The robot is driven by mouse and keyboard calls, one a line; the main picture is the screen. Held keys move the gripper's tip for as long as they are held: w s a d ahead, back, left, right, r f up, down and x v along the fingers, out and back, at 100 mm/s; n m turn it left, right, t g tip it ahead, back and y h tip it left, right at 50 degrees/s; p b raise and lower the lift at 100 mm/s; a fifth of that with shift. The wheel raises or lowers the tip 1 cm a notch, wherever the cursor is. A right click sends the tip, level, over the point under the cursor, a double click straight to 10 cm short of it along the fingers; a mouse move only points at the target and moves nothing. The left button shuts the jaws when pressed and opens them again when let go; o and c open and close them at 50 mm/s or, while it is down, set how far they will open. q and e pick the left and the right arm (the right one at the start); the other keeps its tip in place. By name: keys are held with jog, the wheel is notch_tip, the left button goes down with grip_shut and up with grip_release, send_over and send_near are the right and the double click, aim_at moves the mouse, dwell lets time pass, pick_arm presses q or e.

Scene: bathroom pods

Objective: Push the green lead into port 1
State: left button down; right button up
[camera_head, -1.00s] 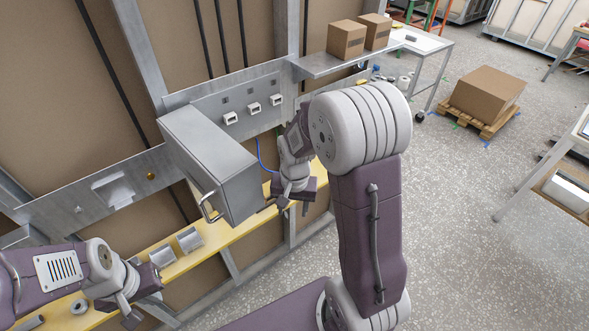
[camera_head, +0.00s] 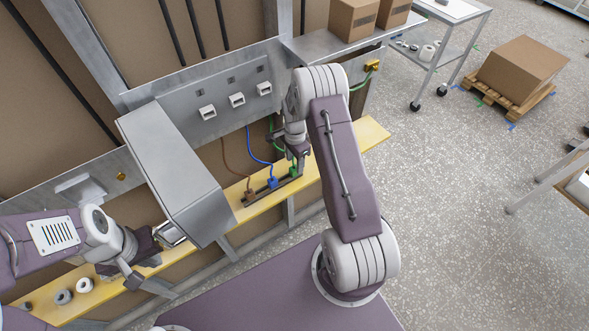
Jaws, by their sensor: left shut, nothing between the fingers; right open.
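The green lead's plug (camera_head: 293,171) stands at the right end of a dark rack (camera_head: 262,190) on the yellow shelf; its green cable rises behind my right arm. My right gripper (camera_head: 291,156) is open just above and beside the green plug, partly hiding it; I cannot tell if they touch. Three white ports (camera_head: 237,100) sit in a row on the grey wall panel. Their number labels are too small to read, so I cannot tell which is port 1. My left gripper (camera_head: 160,240) is shut and empty, close to the grey cabinet's handle (camera_head: 172,233).
A blue plug (camera_head: 272,182) and a brown plug (camera_head: 250,195) stand in the same rack. The grey cabinet (camera_head: 170,165) juts out left of the ports. Rolls (camera_head: 64,296) lie on the yellow shelf (camera_head: 345,143). Cardboard boxes (camera_head: 353,18) stand on the upper shelf.

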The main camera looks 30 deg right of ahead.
aim_at(294, 168)
jog(key=shift+s+a+f+p, duration=0.2)
jog(key=shift+s+f, duration=0.05)
jog(key=shift+f, duration=0.4)
jog(key=shift+s+a+f+p, duration=0.15)
jog(key=shift+s+a+f, duration=0.05)
jog(key=shift+f, duration=0.75)
jog(key=shift+w+d+f, duration=0.1)
jog(key=shift+w+f, duration=0.1)
jog(key=shift+f, duration=0.05)
jog(key=c, duration=0.7)
jog(key=shift+s+r, duration=0.1)
grip_shut()
